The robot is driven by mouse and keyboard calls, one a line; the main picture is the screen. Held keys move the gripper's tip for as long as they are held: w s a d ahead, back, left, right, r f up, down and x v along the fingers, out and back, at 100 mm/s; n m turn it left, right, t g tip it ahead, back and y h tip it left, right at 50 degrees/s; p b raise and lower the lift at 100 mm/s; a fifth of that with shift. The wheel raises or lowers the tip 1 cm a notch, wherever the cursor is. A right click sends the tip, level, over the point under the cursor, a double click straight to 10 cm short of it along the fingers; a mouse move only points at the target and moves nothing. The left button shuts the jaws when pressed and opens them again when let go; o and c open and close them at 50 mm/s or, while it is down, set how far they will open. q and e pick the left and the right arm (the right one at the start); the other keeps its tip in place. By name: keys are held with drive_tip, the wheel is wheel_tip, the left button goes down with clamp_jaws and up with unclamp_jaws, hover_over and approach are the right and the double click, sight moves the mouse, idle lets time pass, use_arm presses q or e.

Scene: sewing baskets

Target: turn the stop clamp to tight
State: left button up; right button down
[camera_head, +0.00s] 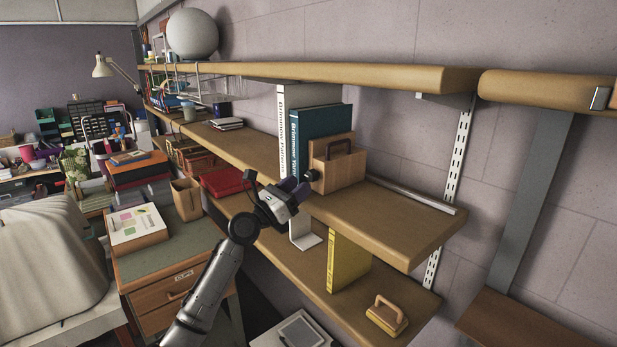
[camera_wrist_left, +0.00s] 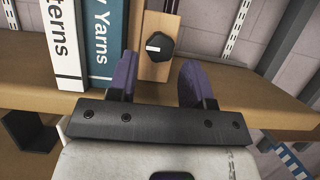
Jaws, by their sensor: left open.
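The stop clamp shows as a dark faceted knob (camera_wrist_left: 159,45) on the front of a wooden holder (camera_wrist_left: 157,72), with a small white mark on the left part of its face. In the head view the knob (camera_head: 313,176) is on the left side of the wooden holder (camera_head: 340,172), at the end of a row of books on the middle shelf. My left gripper (camera_head: 297,187) is open just in front of the knob. Its purple fingers (camera_wrist_left: 160,82) stand to either side and short of the knob, with nothing between them. My right gripper is not in view.
A white book (camera_wrist_left: 63,45) and a teal book (camera_wrist_left: 104,45) stand left of the holder. The shelf (camera_head: 400,215) is bare to its right apart from a metal rail along the back. A yellow book (camera_head: 347,262) and a handled block (camera_head: 386,315) are on the lower shelf.

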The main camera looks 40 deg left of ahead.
sight(309, 177)
use_arm(q)
drive_tip(key=shift+x, duration=2.15)
drive_tip(key=shift+c, duration=0.3)
drive_tip(key=c, duration=0.6)
